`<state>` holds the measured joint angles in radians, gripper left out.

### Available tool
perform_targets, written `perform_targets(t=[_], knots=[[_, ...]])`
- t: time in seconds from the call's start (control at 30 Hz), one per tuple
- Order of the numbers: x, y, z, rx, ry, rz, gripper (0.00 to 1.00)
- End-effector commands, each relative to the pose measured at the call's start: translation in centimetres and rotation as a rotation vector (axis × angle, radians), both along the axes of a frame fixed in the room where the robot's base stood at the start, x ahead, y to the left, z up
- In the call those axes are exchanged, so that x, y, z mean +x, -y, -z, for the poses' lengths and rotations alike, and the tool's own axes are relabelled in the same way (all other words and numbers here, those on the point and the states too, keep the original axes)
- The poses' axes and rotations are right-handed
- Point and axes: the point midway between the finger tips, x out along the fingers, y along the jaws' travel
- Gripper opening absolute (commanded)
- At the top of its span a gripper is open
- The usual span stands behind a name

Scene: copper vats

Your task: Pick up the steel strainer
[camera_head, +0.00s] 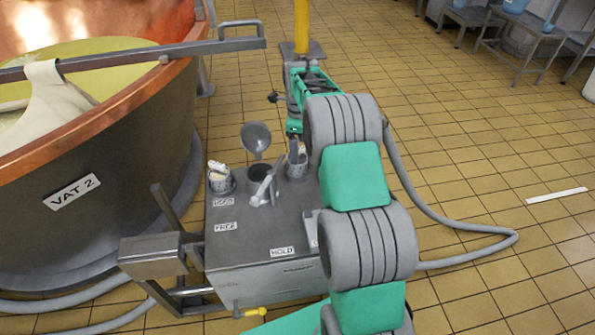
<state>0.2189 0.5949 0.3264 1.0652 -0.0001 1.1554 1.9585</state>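A grey metal tool with a round, dished head (256,138) stands head up at the middle holder on the steel cart (240,245). It looks like the steel strainer, but holes are too small to make out. A grey forked piece (264,188) is just in front of it and partly covers the dark middle holder (259,171). My green and grey arm rises at the right of the cart and covers part of its right side.
A left cup (220,180) and right cup (297,164) flank the middle holder. Labels mark the cart top, including FREE (225,227) and HOLD (282,251). Copper VAT 2 (130,150) stands left. A hose (460,228) loops over the tiled floor. The top's front is clear.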

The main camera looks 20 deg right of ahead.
Motion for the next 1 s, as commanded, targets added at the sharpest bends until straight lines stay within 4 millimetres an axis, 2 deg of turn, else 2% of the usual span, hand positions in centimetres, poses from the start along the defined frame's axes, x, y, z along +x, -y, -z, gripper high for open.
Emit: perform_targets(t=[0.37,0.6,1.0], knots=[[0.3,-0.2,5.8,0.000,-0.001,-0.002,0.86],[0.3,-0.2,6.1,0.000,0.000,-0.003,0.86],[0.3,-0.2,6.1,0.000,0.000,-0.004,0.54]])
